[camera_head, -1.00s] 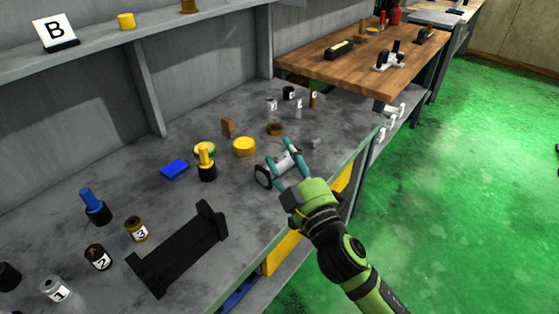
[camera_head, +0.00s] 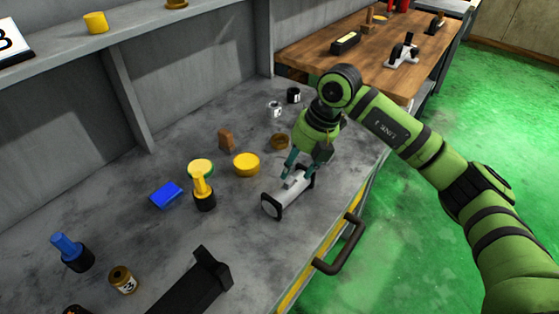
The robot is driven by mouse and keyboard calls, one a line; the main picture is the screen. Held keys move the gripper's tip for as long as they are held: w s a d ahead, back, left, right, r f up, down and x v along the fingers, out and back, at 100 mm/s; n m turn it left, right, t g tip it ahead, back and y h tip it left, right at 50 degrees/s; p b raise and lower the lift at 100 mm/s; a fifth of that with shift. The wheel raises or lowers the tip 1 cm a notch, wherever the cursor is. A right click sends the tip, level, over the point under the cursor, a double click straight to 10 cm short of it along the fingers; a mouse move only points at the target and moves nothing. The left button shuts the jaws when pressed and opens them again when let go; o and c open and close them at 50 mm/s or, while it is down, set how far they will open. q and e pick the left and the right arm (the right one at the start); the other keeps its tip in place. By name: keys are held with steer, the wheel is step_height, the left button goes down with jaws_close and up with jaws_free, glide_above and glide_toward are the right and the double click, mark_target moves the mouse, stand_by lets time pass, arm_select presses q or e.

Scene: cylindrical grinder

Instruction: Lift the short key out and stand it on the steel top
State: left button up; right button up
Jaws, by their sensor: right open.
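No part can be told for certain as the short key. A white-grey cylinder with black end rings (camera_head: 286,193) lies on the grey steel top (camera_head: 235,230). My right gripper (camera_head: 300,173), with teal fingers, points down over its far end. The fingers are apart; whether they touch it cannot be told. A blue-handled piece (camera_head: 66,245) stands in a black base at the left. A yellow piece with a green-rimmed top (camera_head: 201,180) stands in a black base near the middle. My left gripper is not in view.
A blue block (camera_head: 166,195), a yellow round piece (camera_head: 246,164), a brown block (camera_head: 226,139) and a brown ring (camera_head: 279,141) lie nearby. A black cradle (camera_head: 195,285) is at the front. A dark handle (camera_head: 344,245) sticks out from the front edge.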

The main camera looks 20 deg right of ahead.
mark_target(290, 181)
steer(key=shift+w+d, duration=0.2)
steer(key=shift+w, duration=0.2)
steer(key=shift+s, duration=0.3)
steer(key=p+x, duration=0.1)
steer(key=x, duration=0.1)
steer(key=shift+s+d+f+p, duration=0.1)
steer(key=shift+s+f+p, duration=0.1)
steer(key=shift+f+p, duration=0.15)
steer(key=shift+w+f, duration=0.25)
steer(key=shift+f, duration=0.35)
steer(key=shift+w+f, duration=0.25)
steer(key=shift+f, duration=0.4)
steer(key=shift+a+f, duration=0.25)
steer(key=shift+f, duration=0.05)
steer(key=c, duration=0.8)
jaws_close()
steer(key=o, duration=0.8)
jaws_free()
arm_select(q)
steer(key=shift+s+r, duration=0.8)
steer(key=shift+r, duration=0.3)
arm_select(e)
steer(key=shift+a, duration=0.1)
steer(key=shift+r, duration=0.1)
